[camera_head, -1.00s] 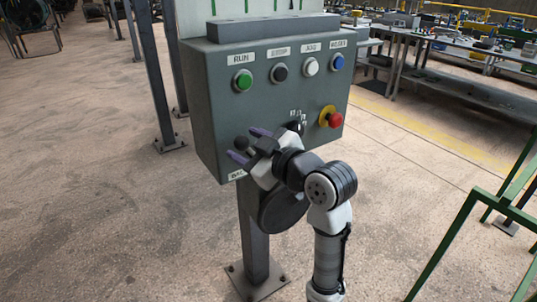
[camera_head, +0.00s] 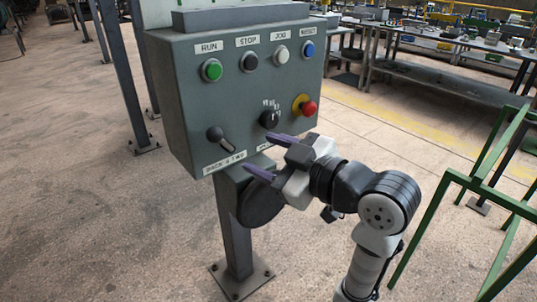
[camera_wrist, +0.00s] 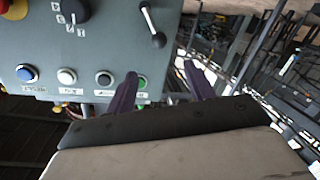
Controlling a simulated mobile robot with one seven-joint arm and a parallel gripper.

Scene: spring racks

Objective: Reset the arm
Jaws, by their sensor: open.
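My gripper (camera_head: 262,154) is open, with purple fingers. In the head view it is in front of the lower right part of the grey control box (camera_head: 180,90), with nothing between the fingers. In the wrist view the two fingers (camera_wrist: 160,88) stand apart and empty. The box's lever with a dark ball end (camera_head: 220,138) is to the left of the fingers; it also shows in the wrist view (camera_wrist: 152,24). The black rotary knob (camera_head: 268,118) is just above the upper finger. My arm runs from the gripper down to the lower right.
The box has a green button (camera_head: 211,70), black button (camera_head: 249,62), white button (camera_head: 282,55), blue button (camera_head: 308,49) and red emergency knob (camera_head: 308,108). It stands on a grey post (camera_head: 233,225). A green frame (camera_head: 440,205) stands at the right. Open floor lies left.

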